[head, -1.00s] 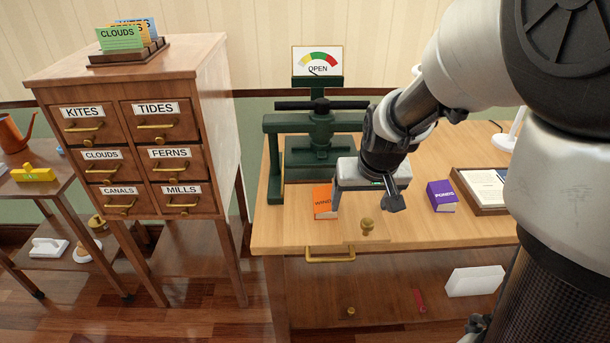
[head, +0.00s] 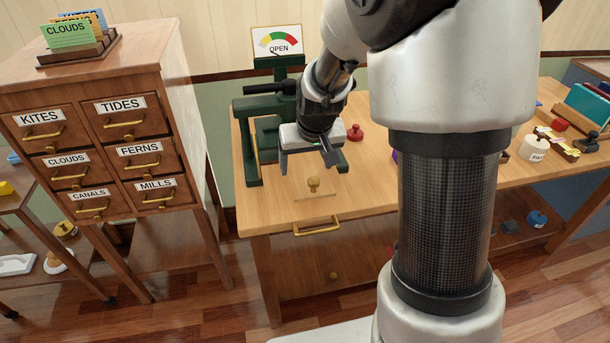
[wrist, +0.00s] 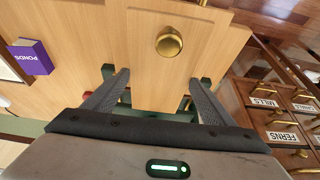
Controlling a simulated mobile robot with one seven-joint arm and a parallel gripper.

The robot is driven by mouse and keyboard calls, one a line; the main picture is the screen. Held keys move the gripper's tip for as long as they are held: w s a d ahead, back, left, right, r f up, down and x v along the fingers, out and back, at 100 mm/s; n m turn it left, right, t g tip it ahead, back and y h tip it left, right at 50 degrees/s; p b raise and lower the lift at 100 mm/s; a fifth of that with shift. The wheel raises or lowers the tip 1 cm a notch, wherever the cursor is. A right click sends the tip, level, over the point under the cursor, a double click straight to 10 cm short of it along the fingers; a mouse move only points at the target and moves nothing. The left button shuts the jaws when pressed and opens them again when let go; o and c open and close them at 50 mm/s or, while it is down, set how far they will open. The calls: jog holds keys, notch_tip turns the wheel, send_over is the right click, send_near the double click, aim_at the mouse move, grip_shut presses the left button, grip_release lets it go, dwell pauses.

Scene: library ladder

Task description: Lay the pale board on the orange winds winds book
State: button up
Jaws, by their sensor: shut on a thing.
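The pale board (head: 297,192) is close in colour to the table and bears an upright brass knob (head: 313,185). My gripper (head: 308,167) is shut on the board above the front left part of the table. In the wrist view the board (wrist: 160,85) lies between my two fingers (wrist: 160,78), with the knob (wrist: 169,42) beyond them. The orange book does not show in either current view. I cannot tell the gap between board and table.
A green press (head: 266,140) stands close behind my gripper. A red knobbed thing (head: 355,133) sits to its right. A purple book (wrist: 30,57) lies on the table in the wrist view. The card cabinet (head: 120,60) stands left. A brass drawer handle (head: 316,228) is on the table front.

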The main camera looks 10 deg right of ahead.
aim_at(307, 173)
jog(key=shift+f+b, duration=0.4)
jog(key=shift+f, duration=1.7)
jog(key=shift+f, duration=0.1)
jog(key=shift+f, duration=0.15)
jog(key=o, duration=1.1)
